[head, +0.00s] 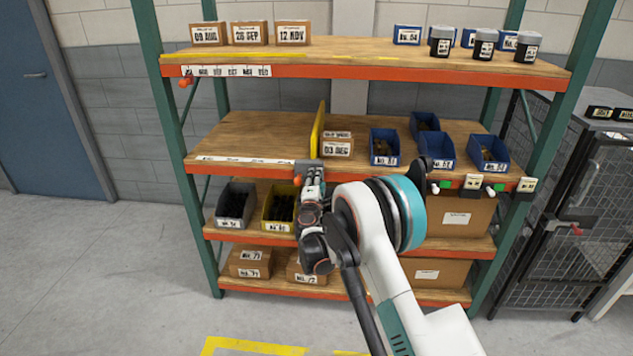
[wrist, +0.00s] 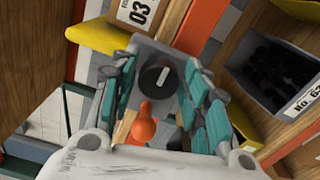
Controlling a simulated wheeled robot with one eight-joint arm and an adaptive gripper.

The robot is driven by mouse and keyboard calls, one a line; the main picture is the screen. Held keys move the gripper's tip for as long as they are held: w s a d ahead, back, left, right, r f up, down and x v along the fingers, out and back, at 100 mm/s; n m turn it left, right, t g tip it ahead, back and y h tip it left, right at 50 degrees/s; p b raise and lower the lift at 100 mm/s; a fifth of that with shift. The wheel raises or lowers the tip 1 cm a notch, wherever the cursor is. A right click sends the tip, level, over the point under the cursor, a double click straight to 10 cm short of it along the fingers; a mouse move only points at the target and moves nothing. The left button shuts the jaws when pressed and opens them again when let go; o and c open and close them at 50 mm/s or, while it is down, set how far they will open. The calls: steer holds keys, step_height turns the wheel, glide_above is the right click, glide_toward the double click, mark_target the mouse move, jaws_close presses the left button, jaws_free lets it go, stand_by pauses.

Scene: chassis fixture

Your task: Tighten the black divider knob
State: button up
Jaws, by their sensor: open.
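The black divider knob (wrist: 154,77) is a round black dial with a white bar on its face. It sits on a grey bracket (wrist: 176,53) at the shelf's front edge. My gripper (wrist: 163,92) is open, with teal-padded fingers on both sides of the knob; I cannot tell whether they touch it. An orange plunger (wrist: 143,123) sticks out below the knob, also between the fingers. In the head view my gripper (head: 311,186) is at the middle shelf's front edge, below the yellow divider (head: 318,128), and hides the knob.
A box marked 03 DEC (head: 337,148) stands right of the divider. Blue bins (head: 384,147) stand farther right. Below are a grey bin (head: 236,204) and a yellow bin (head: 279,207) with dark contents. The middle shelf left of the divider (head: 255,137) is clear.

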steer(key=s, duration=1.1)
steer(key=shift+s+a, duration=0.2)
steer(key=shift+s, duration=0.05)
steer(key=s+d+r+m+g+h+p, duration=0.1)
steer(key=s+d+r+m+g+h, duration=0.15)
steer(key=d+r+m, duration=0.5)
steer(key=s+d+r+m+g+h, duration=0.1)
steer(key=s+d+r+m, duration=0.15)
steer(key=d+r, duration=0.9)
steer(key=s+d+r+m+g, duration=0.2)
steer(key=s+d, duration=0.5)
steer(key=s+d+m+g, duration=0.2)
steer(key=s, duration=0.6)
steer(key=s+d+m+g, duration=0.1)
steer(key=s+d+m, duration=0.1)
steer(key=s, duration=0.6)
steer(key=s+a+f+m+g+y, duration=0.1)
steer(key=s+f+y, duration=0.1)
steer(key=s, duration=0.6)
steer(key=s+a+f+m+g+y+b, duration=0.1)
steer(key=s+a+f+m+y, duration=0.1)
steer(key=s, duration=0.7)
steer(key=shift+s+f+m, duration=0.2)
steer(key=shift+f+m, duration=0.1)
steer(key=shift+f, duration=0.45)
